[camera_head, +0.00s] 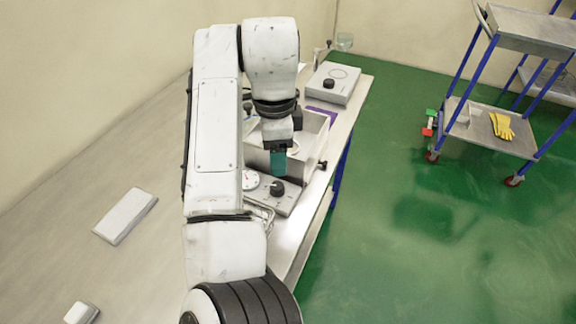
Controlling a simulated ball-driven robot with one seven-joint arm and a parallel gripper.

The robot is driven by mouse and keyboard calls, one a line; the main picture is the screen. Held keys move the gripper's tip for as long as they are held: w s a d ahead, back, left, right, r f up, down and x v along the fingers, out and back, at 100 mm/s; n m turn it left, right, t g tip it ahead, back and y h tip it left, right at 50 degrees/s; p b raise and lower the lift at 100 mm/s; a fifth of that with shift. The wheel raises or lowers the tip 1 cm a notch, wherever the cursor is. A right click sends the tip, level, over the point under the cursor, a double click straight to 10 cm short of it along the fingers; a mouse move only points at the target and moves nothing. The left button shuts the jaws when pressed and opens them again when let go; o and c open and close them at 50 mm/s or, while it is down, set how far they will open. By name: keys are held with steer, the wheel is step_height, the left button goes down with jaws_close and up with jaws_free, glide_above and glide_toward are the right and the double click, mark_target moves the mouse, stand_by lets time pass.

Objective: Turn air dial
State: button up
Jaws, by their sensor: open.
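A black dial (277,188) sits on a flat grey panel (285,203) near the bench's right edge. A round white gauge (250,180) is just left of it, partly hidden by my arm. My gripper (279,164) has teal fingers pointing down, just above and behind this dial in the picture. It is open, and I see nothing between the fingers. Whether the fingers touch the dial cannot be told. A second black knob (328,84) sits on a grey box (345,88) at the bench's far end.
A metal bin (312,136) stands directly behind the gripper. Thin metal tubing or a rack lies below the panel, half hidden by my arm. A trolley (490,140) with yellow gloves (502,126) stands at the right. Green floor (440,240) right of the bench is clear.

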mark_target(278, 185)
steer(key=f, duration=0.7)
steer(key=f+b, duration=0.1)
steer(key=f, duration=0.2)
steer(key=shift+w+f, duration=0.25)
steer(key=shift+f, duration=0.1)
steer(key=c, duration=1)
steer(key=shift+r, duration=0.1)
